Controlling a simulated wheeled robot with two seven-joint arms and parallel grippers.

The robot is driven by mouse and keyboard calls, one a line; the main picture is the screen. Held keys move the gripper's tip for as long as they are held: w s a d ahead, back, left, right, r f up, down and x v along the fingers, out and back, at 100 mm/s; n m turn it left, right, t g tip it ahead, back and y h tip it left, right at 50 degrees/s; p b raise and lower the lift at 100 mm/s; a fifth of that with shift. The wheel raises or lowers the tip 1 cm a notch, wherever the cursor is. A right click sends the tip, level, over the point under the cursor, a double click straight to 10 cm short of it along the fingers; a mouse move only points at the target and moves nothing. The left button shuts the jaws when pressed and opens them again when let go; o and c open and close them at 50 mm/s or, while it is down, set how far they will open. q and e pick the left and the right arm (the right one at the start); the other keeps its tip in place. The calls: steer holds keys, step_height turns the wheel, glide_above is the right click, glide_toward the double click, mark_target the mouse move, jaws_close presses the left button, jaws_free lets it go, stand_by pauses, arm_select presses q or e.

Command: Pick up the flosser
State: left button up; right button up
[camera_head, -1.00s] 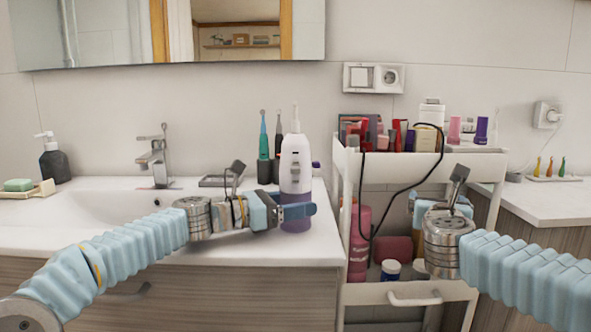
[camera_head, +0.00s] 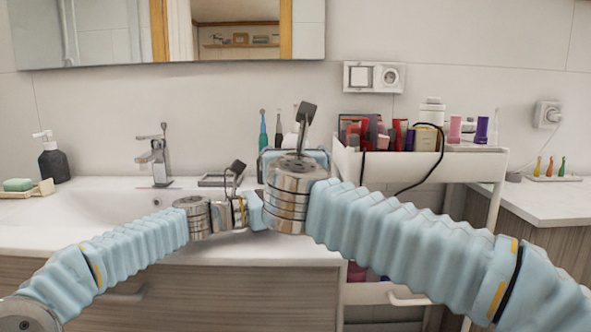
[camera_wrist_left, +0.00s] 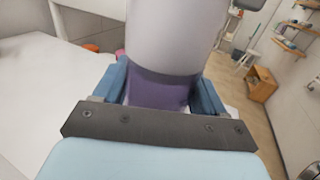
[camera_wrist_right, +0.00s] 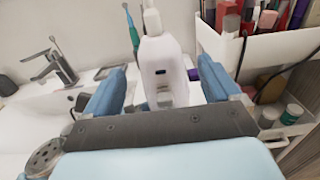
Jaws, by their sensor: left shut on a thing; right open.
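The flosser is a white bottle-shaped device with a purple base. In the head view only its tip (camera_head: 296,112) and a strip of its upper body show behind my right arm. In the left wrist view its purple base (camera_wrist_left: 163,88) stands between the fingers of my left gripper (camera_wrist_left: 160,92), which is shut on it. In the right wrist view the flosser's white body (camera_wrist_right: 160,62) stands upright between the spread fingers of my right gripper (camera_wrist_right: 157,88), which is open. Whether the right fingers touch it I cannot tell.
A white cart (camera_head: 362,166) full of cosmetics stands right of the counter, with a black cable over its edge. Toothbrushes (camera_head: 263,130) stand behind the flosser. The sink (camera_head: 120,207) and faucet (camera_head: 157,158) lie to the left. A soap dispenser (camera_head: 52,160) stands at far left.

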steer(key=w, duration=0.5)
steer(key=c, duration=1.1)
step_height(320, 180, up, 10)
steer(key=shift+r, duration=0.1)
arm_select(q)
steer(key=o, duration=1.1)
